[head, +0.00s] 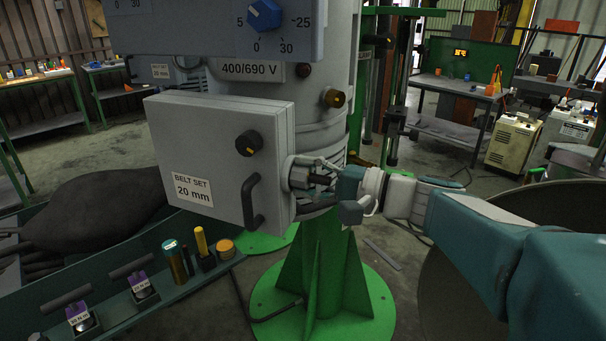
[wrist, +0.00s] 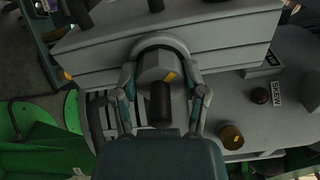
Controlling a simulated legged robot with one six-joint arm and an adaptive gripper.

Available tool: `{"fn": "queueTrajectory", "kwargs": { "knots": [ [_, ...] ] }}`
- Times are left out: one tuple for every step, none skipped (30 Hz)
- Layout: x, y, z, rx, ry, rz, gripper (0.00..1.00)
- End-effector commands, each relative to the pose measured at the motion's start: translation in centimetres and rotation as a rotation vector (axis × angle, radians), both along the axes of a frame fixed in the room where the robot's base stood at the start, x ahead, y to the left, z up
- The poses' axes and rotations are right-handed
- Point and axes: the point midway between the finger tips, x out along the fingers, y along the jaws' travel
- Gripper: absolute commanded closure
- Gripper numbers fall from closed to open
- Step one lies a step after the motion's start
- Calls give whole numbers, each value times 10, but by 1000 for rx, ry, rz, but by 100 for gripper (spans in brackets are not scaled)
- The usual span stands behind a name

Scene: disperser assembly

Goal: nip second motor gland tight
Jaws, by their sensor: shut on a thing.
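The grey gland (head: 299,173) is on the right side wall of the grey box (head: 218,112) labelled "BELT SET 20 mm". In the wrist view the gland (wrist: 158,64) is a grey round body with a yellow mark and a dark cylindrical stub toward me. My gripper (head: 318,172) reaches it from the right. In the wrist view my gripper's two fingers (wrist: 163,80) lie on either side of the gland and are shut on it. The exact finger contact is partly hidden in the head view.
A brass fitting with a yellow mark (head: 333,97) is on the grey column above. The box has a black knob (head: 248,143) and black handle (head: 252,202). A green tray (head: 190,298) at lower left holds tools. The green pedestal (head: 325,265) stands below.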

Motion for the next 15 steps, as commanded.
{"fn": "queueTrajectory", "kwargs": {
  "knots": [
    [1, -1, -2, 12, 32, -5, 91],
    [1, -1, -2, 20, 48, -5, 91],
    [1, -1, -2, 30, 68, -5, 91],
    [1, -1, -2, 37, 81, -5, 91],
    [1, -1, -3, 42, 94, -5, 91],
    [1, -1, -3, 50, 109, -5, 91],
    [1, -1, -3, 55, 119, -5, 91],
    [1, -1, -3, 60, 129, -5, 91],
    [1, -1, -3, 65, 139, -5, 91],
    [1, -1, -3, 69, 146, -5, 91],
    [1, -1, -3, 72, 152, -5, 91],
    [1, -1, -3, 75, 159, -5, 91],
    [1, -1, -3, 77, 163, -5, 91],
    [1, -1, -3, 78, 167, -5, 91],
    [1, -1, -3, 80, 170, -5, 91]
  ]
}}
